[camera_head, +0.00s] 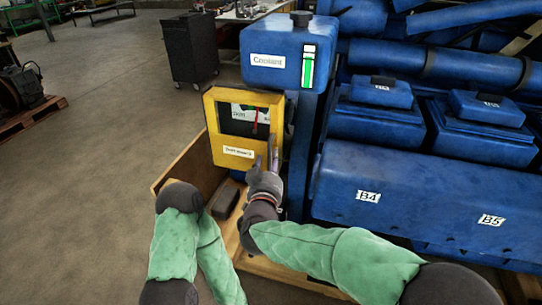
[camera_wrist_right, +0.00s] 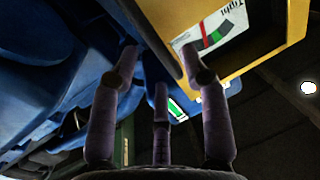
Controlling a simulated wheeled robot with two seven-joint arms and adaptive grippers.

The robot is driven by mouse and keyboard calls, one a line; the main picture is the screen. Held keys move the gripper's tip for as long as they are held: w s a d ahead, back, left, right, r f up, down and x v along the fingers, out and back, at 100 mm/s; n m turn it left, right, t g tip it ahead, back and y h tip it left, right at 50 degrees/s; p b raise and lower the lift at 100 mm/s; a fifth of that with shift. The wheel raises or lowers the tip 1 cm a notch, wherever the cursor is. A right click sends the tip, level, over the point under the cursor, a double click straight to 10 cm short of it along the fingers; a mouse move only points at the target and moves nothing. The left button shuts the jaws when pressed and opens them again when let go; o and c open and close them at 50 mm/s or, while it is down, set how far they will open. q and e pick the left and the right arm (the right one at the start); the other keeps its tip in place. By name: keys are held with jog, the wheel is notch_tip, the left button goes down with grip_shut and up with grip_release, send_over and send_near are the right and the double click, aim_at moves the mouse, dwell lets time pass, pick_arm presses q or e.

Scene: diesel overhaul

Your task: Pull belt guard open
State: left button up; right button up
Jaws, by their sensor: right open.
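The belt guard (camera_head: 219,153) is a yellow frame with a dark window on the engine's left end, below the coolant tank. It looks shut. A tension dial with a red needle shows in its window. My right gripper (camera_head: 268,157) is open at the guard's right edge. In the right wrist view the yellow guard (camera_wrist_right: 275,30) fills the upper right, and its edge runs between the spread fingers of my right gripper (camera_wrist_right: 160,65). I cannot tell whether they touch it. My left arm shows at the bottom; its gripper is out of view.
The blue coolant tank (camera_head: 267,78) with a green level gauge stands above the guard. Blue engine covers (camera_head: 430,195) fill the right. A wooden crate wall (camera_head: 185,165) and a dark block (camera_head: 224,201) lie below the guard. The floor on the left is open.

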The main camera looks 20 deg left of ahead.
aim_at(271, 155)
jog(key=shift+w+a+b, duration=0.15)
jog(key=shift+w, duration=0.85)
jog(key=shift+w+a+b, duration=0.15)
jog(key=shift+w, duration=0.8)
grip_shut()
